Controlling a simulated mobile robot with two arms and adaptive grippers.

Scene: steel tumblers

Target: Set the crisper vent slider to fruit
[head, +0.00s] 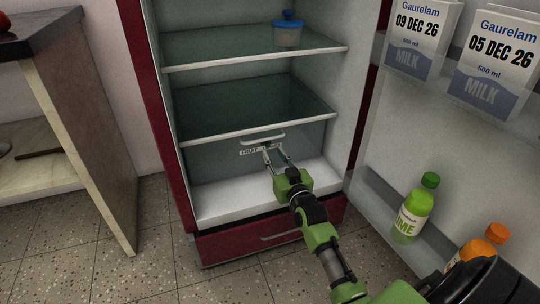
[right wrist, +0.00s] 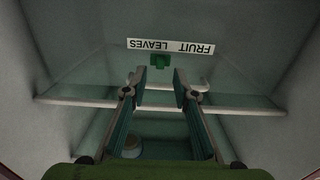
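The crisper's vent label (head: 249,152) reads FRUIT on its left in the head view; the gripper partly covers the rest. In the right wrist view the label (right wrist: 170,46) appears upside down, with FRUIT on the right and LEAVES on the left. The small green vent slider (right wrist: 160,61) sits at the label's edge, slightly toward the LEAVES side of its middle. My right gripper (right wrist: 158,93) is open and empty, its fingers apart and pointing at the slider. In the head view the right gripper (head: 277,154) reaches into the fridge's lower section. My left gripper is out of view.
A white handle (head: 262,138) is just above the label. Glass shelves (head: 250,105) lie above, with a blue-lidded tub (head: 288,30) on the upper one. The open door at right holds milk cartons (head: 424,40) and a lime bottle (head: 414,210).

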